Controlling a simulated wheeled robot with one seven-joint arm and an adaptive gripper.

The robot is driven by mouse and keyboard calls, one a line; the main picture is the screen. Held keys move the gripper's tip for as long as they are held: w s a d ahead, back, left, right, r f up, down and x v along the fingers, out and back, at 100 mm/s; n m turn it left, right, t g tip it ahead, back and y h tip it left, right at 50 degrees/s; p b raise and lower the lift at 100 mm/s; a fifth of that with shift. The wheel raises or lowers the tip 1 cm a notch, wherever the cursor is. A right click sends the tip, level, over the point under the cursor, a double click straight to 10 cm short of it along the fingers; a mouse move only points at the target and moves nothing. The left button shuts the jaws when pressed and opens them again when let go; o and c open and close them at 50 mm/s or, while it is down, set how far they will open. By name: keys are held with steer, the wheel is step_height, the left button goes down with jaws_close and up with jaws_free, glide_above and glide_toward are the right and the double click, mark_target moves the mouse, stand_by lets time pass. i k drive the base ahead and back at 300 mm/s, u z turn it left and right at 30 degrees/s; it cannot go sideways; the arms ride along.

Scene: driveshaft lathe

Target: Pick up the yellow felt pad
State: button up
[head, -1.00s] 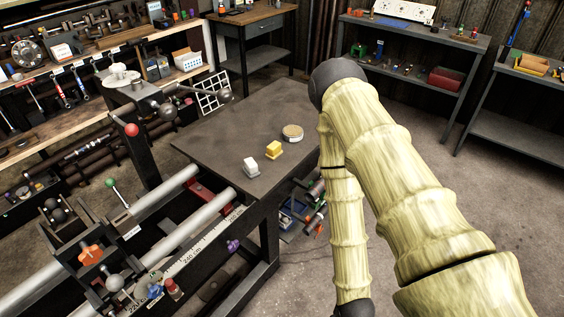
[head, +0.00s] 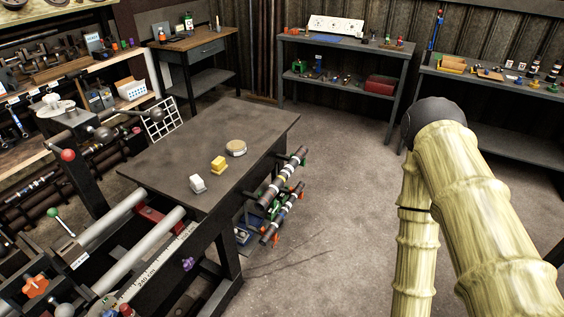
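The yellow felt pad (head: 218,166) is a small yellow block on the dark table top. It sits between a white block (head: 198,184) on its lower left and a round tan disc (head: 236,148) on its upper right. All three are apart from each other. My arm stands at the right of the head view, well away from the table. My gripper is out of the picture, so its state is hidden.
The dark table (head: 165,160) is mostly bare. Lathe rails (head: 125,222) run at the lower left. A rack of bars (head: 282,190) stands at the table's right side. Open floor (head: 345,165) lies between table and arm. Shelves (head: 345,50) line the back.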

mark_target(219, 164)
steer(key=z, duration=1.35)
steer(key=i, duration=1.85)
steer(key=u, duration=2.4)
